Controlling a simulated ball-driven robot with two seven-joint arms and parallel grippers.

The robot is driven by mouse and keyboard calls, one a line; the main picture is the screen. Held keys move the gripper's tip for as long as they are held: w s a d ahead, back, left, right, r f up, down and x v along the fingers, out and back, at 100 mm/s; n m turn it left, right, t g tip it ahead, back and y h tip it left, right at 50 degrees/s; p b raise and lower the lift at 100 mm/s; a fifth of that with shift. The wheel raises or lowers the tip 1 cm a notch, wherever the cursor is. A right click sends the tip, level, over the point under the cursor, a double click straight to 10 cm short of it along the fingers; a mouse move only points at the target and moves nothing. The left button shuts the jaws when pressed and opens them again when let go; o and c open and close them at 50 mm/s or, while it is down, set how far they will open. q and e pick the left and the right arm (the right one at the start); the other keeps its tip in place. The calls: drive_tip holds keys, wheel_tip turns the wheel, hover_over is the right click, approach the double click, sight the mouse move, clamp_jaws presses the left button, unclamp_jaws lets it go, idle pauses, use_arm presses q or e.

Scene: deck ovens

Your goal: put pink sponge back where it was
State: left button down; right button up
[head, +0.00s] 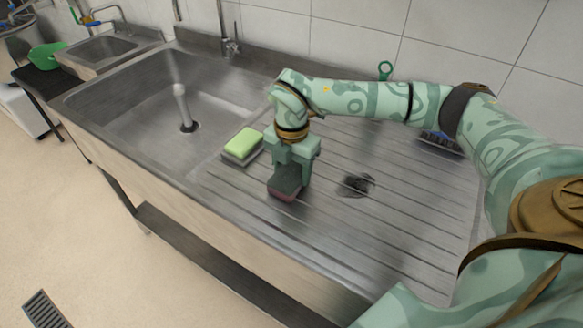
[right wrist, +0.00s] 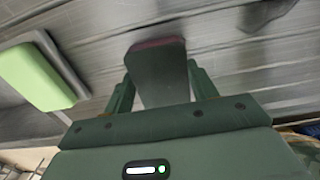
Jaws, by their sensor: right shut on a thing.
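The pink sponge (head: 284,191) is in my right gripper (head: 288,175), over the ribbed steel drainboard in the head view. Its dark scouring side is up and a pink edge shows below. In the right wrist view the sponge (right wrist: 160,72) sits between the two fingers of the right gripper (right wrist: 160,88), which is shut on it. I cannot tell whether its underside touches the drainboard. The left gripper is not in view.
A green sponge with a grey base (head: 243,145) lies left of my gripper, near the basin edge. A dark scouring pad (head: 357,184) lies to the right. A blue brush (head: 441,141) is farther back. The drainboard (head: 400,215) is clear at front right.

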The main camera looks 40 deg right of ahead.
sight(291, 172)
drive_tip(key=o, duration=0.9)
drive_tip(key=shift+o, duration=0.2)
drive_tip(key=shift+r, duration=0.1)
wheel_tip(291, 172, up, 12)
drive_tip(key=p, duration=0.3)
